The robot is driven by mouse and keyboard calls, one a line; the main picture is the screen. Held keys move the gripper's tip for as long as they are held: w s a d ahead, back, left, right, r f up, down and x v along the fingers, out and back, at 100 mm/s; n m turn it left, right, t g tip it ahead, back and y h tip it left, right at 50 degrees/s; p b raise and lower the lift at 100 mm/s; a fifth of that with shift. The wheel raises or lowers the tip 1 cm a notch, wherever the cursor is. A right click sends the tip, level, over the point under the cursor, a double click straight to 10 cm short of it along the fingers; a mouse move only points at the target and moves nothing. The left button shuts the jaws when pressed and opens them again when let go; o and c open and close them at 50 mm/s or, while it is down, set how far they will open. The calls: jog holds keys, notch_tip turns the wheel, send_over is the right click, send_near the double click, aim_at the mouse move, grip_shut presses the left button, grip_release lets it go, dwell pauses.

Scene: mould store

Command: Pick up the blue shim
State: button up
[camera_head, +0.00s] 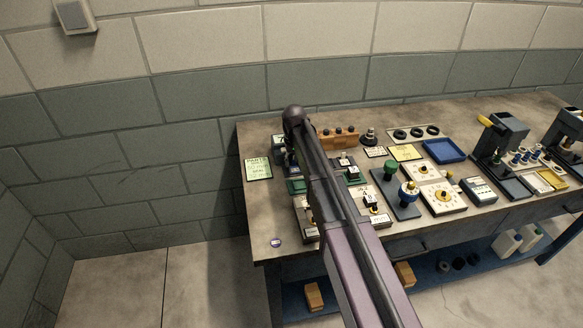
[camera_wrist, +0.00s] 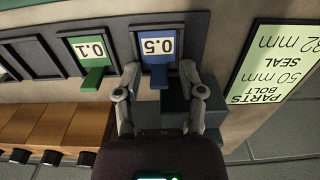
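The blue shim (camera_wrist: 158,48), marked 0.5, stands in a dark holder at the top middle of the wrist view. Its blue tab (camera_wrist: 159,77) sticks out toward my gripper. My gripper (camera_wrist: 158,72) is open, with one finger on each side of the tab. Gaps show between the tab and both fingers, so it does not hold the shim. In the head view my arm covers much of that part of the bench, and I cannot make out the blue shim or the fingertips there.
A green shim (camera_wrist: 89,60) marked 0.1 sits just left of the blue one. A wooden block (camera_wrist: 60,128) with dark knobs lies lower left. A parts card (camera_wrist: 272,62) is at right. The workbench (camera_head: 258,225) carries many fixtures, with a blue tray (camera_head: 443,151) farther right.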

aim_at(294, 166)
jog(key=c, duration=0.4)
jog(key=shift+r, duration=0.15)
notch_tip(294, 166, up, 3)
jog(key=p, duration=0.3)
jog(key=shift+r+p, duration=0.2)
jog(key=shift+p, duration=0.15)
jog(key=s+d, duration=0.1)
jog(key=s, duration=0.4)
jog(key=s+d+r+p, duration=0.1)
jog(key=s, duration=0.4)
jog(key=s+d, duration=0.1)
jog(key=s, duration=0.4)
jog(key=shift+s+d+r, duration=0.15)
jog(key=shift+s, duration=0.2)
jog(key=shift+r, duration=0.1)
jog(key=shift+r+p, duration=2.45)
jog(key=shift+p, duration=0.25)
